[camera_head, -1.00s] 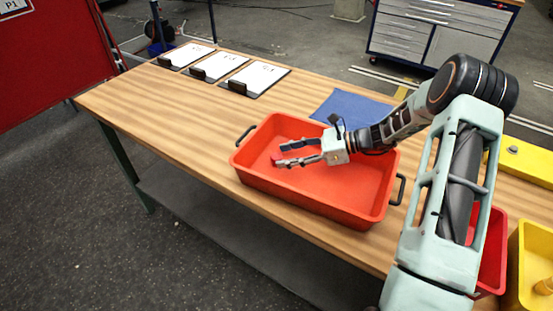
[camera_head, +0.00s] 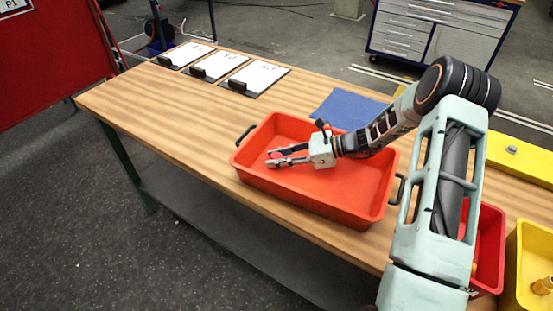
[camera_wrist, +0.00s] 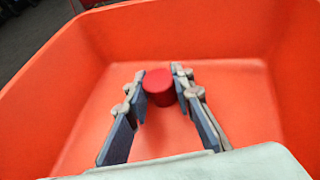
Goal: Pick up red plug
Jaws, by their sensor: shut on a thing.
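The red plug (camera_wrist: 159,87) is a short red cylinder between the fingertips of my gripper (camera_wrist: 160,84) in the wrist view. In the head view my gripper (camera_head: 270,158) is inside the orange-red tray (camera_head: 330,205), towards its left end. The fingers are shut on the plug, with a blue-grey pad on each side of it. In the head view the plug is small and hard to tell from the tray. I cannot tell whether it touches the tray floor.
The tray stands on a wooden table (camera_head: 150,105) with its walls around my gripper. A blue cloth (camera_head: 348,108) lies behind it. Several clipboards (camera_head: 220,66) lie at the back left. A red bin (camera_head: 488,250) and a yellow bin (camera_head: 530,265) stand at the right.

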